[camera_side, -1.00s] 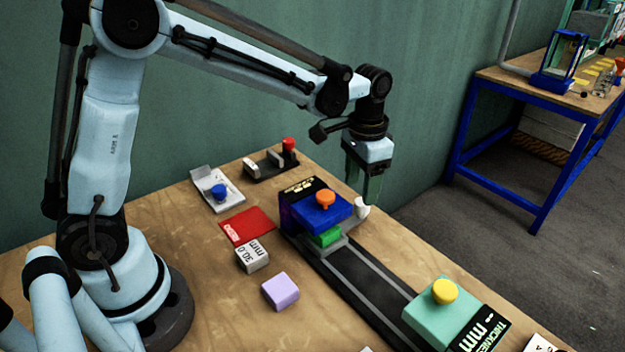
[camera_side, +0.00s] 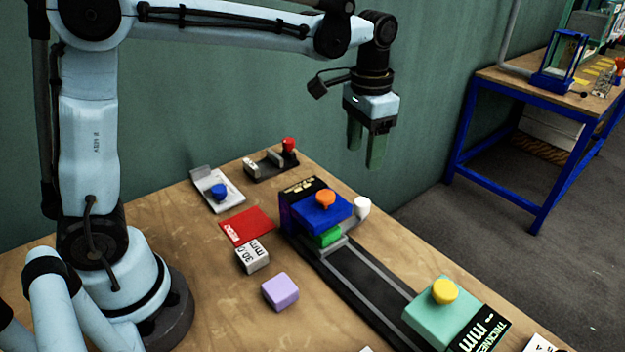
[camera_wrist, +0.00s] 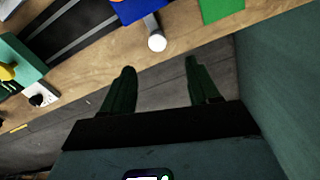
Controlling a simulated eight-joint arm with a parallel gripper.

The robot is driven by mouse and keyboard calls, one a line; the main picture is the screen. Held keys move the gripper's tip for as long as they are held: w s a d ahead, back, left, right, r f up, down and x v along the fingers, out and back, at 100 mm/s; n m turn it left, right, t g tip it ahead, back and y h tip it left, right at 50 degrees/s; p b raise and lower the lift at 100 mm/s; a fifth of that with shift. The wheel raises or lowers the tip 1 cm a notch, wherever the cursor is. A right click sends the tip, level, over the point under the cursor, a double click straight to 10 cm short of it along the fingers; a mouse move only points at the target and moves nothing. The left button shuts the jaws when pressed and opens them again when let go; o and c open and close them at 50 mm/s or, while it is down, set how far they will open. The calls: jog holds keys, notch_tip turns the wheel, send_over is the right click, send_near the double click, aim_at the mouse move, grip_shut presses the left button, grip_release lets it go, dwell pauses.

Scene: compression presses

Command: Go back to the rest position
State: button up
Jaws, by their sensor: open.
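My gripper (camera_side: 366,148) hangs in the air with its two green fingers pointing down, behind and above the press. It is open and empty. In the wrist view my gripper (camera_wrist: 157,85) shows its fingers apart, with grey floor between them. The press has a blue block (camera_side: 318,218) with an orange knob (camera_side: 325,197) and a white cylindrical handle (camera_side: 361,206) on its far side. A green block (camera_side: 325,238) sits under the blue block's front. In the wrist view the white handle (camera_wrist: 157,42) lies just beyond the fingers, apart from them.
A track (camera_side: 360,280) runs to a teal block with a yellow knob (camera_side: 444,292). A purple block (camera_side: 280,291), a white "30.0 mm" block (camera_side: 253,256), a red mat (camera_side: 247,226) and a blue-knobbed tray (camera_side: 219,196) lie left. The green wall (camera_side: 250,90) stands behind.

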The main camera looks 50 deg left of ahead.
jog(key=s+a+n+t, duration=0.1)
jog(key=s+t, duration=0.1)
jog(key=s, duration=0.2)
jog(key=s+a+t, duration=0.2)
jog(key=s, duration=0.2)
jog(key=s+a+f+n+t, duration=0.1)
jog(key=s+t, duration=0.1)
jog(key=s, duration=0.2)
jog(key=shift+s+a+n, duration=0.15)
jog(key=shift+a+n, duration=0.1)
jog(key=shift+n, duration=0.05)
jog(key=shift+s+a+f+t, duration=0.15)
jog(key=shift+s+f+t, duration=0.4)
jog(key=shift+f+t, duration=0.05)
